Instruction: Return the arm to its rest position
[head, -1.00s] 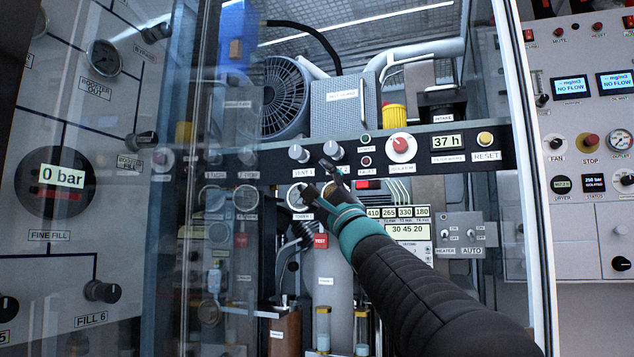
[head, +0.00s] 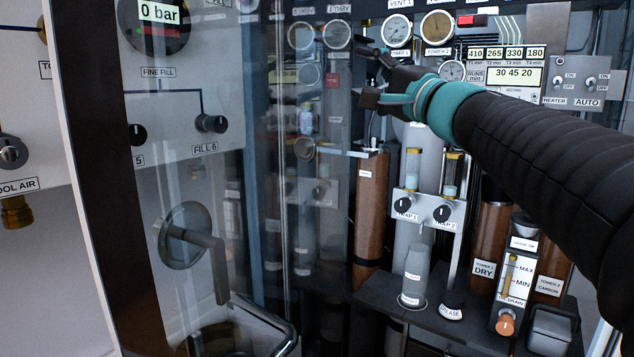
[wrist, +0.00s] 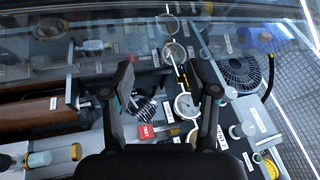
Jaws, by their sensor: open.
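My gripper (head: 366,76) reaches in from the right side of the head view at the end of my black-sleeved arm with a teal cuff. Its two dark fingers are apart, with nothing seen between them. In the head view it shows just below and left of the small round gauges (head: 397,30). In the wrist view the open fingers (wrist: 160,70) frame part of the machinery, with a gauge (wrist: 186,106) beside the right finger and a red TEST label (wrist: 150,131) near the left one. I cannot tell whether the gripper touches anything.
A glass panel (head: 262,150) and its frame stand left of the gripper. Brown cylinders (head: 371,205), two small trap tubes (head: 412,168) and a dark shelf (head: 385,292) lie below. A lever handle (head: 205,245) is at lower left. The wrist view shows a fan (wrist: 241,73).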

